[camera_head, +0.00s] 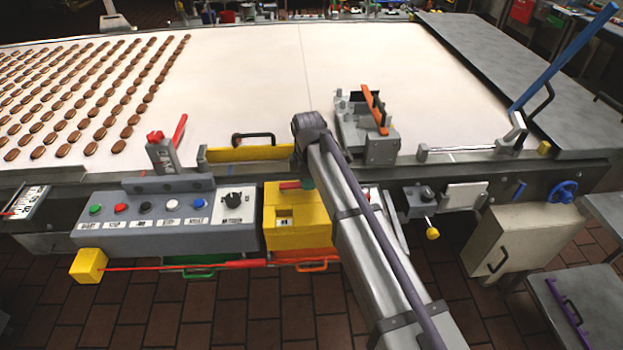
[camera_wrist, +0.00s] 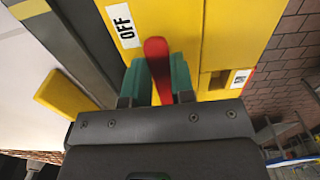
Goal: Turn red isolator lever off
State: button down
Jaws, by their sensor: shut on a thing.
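The yellow isolator box (camera_head: 297,236) is on the front of the machine, right of the grey button panel. Its red lever (camera_head: 291,185) shows at the box's top edge, lying sideways. My gripper (camera_wrist: 158,72) has teal fingers, one on each side of the red lever (camera_wrist: 155,50), and is shut on it. The lever's tip sticks out beyond the fingers. My arm hides part of the box's right side in the head view.
The button panel (camera_head: 160,220) is left of the box. Another red lever (camera_head: 180,130) stands on a grey block behind it. A red rod with a yellow end block (camera_head: 89,266) runs below the panel. A wide belt (camera_head: 240,75) carries rows of brown pieces at left.

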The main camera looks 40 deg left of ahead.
jog(key=c, duration=1)
grip_release()
jog(key=shift+o, duration=0.2)
notch_tip(320, 180, up, 11)
jog(key=p, duration=1)
jog(key=shift+p, duration=0.4)
jog(key=shift+f, duration=0.1)
